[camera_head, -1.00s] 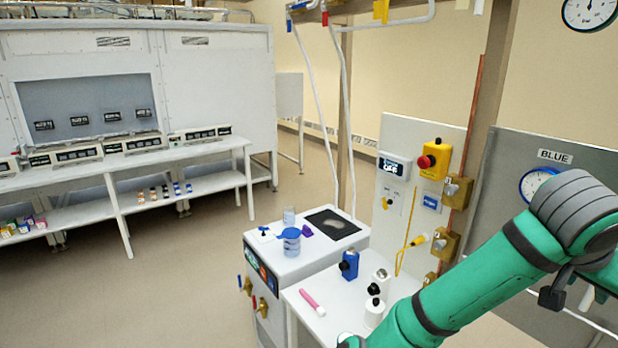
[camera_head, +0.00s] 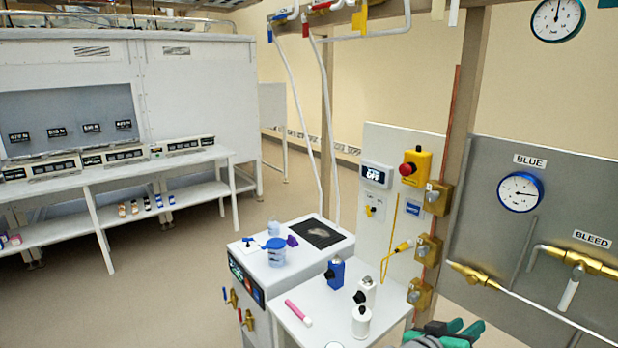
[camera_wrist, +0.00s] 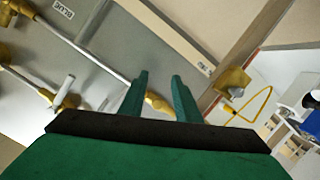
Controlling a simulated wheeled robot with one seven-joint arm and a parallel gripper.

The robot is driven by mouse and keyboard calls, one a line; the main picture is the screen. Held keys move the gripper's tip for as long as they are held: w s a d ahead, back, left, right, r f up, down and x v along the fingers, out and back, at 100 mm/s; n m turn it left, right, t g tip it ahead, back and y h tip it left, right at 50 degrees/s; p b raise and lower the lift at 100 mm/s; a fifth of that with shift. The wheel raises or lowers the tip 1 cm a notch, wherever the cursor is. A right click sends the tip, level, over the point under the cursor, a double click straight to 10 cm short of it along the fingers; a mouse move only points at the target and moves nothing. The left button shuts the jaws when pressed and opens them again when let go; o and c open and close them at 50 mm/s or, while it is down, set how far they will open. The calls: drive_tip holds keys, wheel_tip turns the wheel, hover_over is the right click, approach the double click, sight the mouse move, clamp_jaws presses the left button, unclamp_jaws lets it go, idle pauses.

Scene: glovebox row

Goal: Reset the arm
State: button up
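My gripper shows in the wrist view (camera_wrist: 160,95) with its two green fingers apart and nothing held between them. Past the fingertips are a yellow brass fitting and the panel's pipework; I cannot tell how far off they are. In the head view only a green and grey part of my arm shows at the bottom edge, right of the small white table (camera_head: 300,310). The rest of the arm is out of that view.
The table holds a pink marker (camera_head: 298,312), a blue bottle (camera_head: 335,272) and white bottles (camera_head: 361,322). The grey BLUE/BLEED panel (camera_head: 490,235) stands at right. Open floor (camera_head: 150,300) lies left.

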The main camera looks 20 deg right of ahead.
drive_tip(key=s+a+f+n+t+y, duration=0.25)
drive_tip(key=a+f+n+t, duration=0.25)
drive_tip(key=a+f, duration=0.7)
drive_tip(key=s+a+f+n+t+y, duration=0.1)
drive_tip(key=a+f+n+t+y, duration=0.3)
drive_tip(key=a+f, duration=0.75)
drive_tip(key=s+a+f+n+t+y, duration=0.1)
drive_tip(key=s+a+y, duration=0.2)
drive_tip(key=s+a, duration=0.4)
drive_tip(key=s+a+f+y, duration=0.15)
drive_tip(key=s+a, duration=0.25)
drive_tip(key=a, duration=0.6)
drive_tip(key=s+a+r+y, duration=0.1)
drive_tip(key=s+a+r, duration=0.1)
drive_tip(key=s+a, duration=0.2)
drive_tip(key=s+a+r+m+y, duration=0.1)
drive_tip(key=s+a+r+y, duration=0.1)
drive_tip(key=s, duration=0.7)
drive_tip(key=shift+a+r+m+t, duration=0.3)
drive_tip(key=shift+a+r+t, duration=0.1)
drive_tip(key=shift+a, duration=0.45)
drive_tip(key=shift+w, duration=0.1)
